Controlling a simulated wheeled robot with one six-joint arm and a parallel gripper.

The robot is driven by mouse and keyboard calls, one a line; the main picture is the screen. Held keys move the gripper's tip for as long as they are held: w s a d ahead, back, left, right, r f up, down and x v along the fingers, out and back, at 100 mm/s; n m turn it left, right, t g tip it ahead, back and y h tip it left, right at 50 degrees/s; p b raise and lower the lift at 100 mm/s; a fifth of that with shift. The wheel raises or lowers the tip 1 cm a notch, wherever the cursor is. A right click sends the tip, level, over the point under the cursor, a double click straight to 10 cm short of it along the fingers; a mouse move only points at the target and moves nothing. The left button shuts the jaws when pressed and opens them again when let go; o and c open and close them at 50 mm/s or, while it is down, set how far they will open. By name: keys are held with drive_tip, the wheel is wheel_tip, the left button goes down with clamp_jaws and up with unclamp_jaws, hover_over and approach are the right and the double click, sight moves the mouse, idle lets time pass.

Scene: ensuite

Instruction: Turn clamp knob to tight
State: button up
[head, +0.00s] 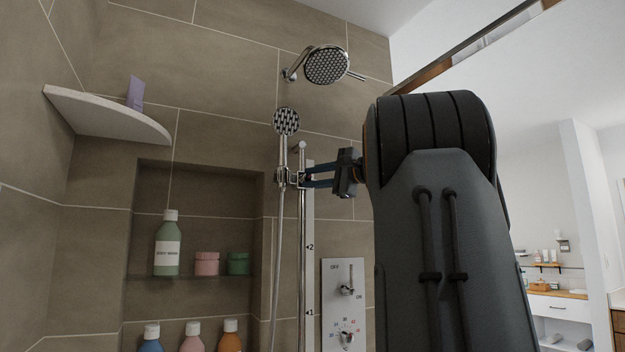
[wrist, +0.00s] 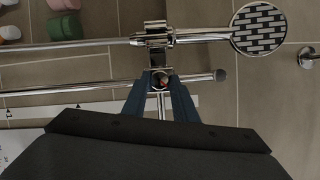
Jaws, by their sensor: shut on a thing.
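The clamp with its knob sits on the chrome riser rail (head: 302,240), just below the hand shower (head: 286,122). My gripper (head: 305,180) reaches in from the right, its blue fingers shut on the clamp knob (wrist: 161,84). In the wrist view the gripper (wrist: 160,88) closes around the knob, and the fingers hide most of it. The chrome clamp bracket (wrist: 156,40) and the hand shower (wrist: 259,28) show just beyond. I cannot read any loose or tight mark on the knob.
A control panel (head: 343,303) with a lever and dial is below right of the rail. A marked scale strip (head: 310,225) runs beside the rail. A niche with bottles is at left, a corner shelf (head: 108,116) above it. The overhead shower (head: 326,65) is above.

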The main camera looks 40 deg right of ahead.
drive_tip(key=o, duration=1)
drive_tip(key=shift+o, duration=0.2)
drive_tip(key=s+d+b, duration=0.1)
drive_tip(key=s+b, duration=0.1)
drive_tip(key=s, duration=0.5)
drive_tip(key=shift+s+f, duration=0.15)
drive_tip(key=shift+s, duration=0.2)
drive_tip(key=shift+d, duration=0.1)
